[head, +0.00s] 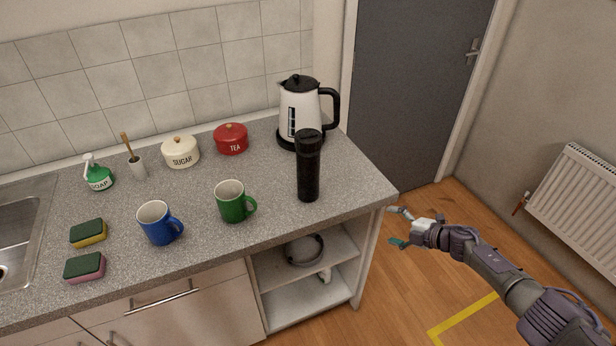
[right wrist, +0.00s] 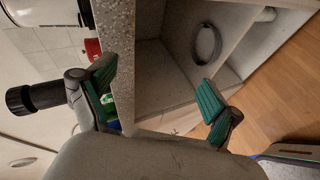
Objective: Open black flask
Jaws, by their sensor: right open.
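The black flask (head: 308,172) stands upright on the grey speckled counter (head: 270,230), near its right end, with its lid (head: 309,140) on top. In the right wrist view the flask (right wrist: 38,97) shows sideways at the left, partly hidden behind a finger. My right gripper (head: 398,228) is open and empty, beyond the counter's right corner and apart from the flask. Its two green-padded fingers (right wrist: 158,88) show spread in the right wrist view, with the counter edge and shelves behind them. My left gripper is not in view.
A white kettle (head: 300,105) stands close behind the flask. A green mug (head: 231,203) and a blue mug (head: 157,224) stand to its left. Red tea (head: 231,140) and cream sugar (head: 180,153) pots are at the back. The open shelf (head: 300,302) lies below.

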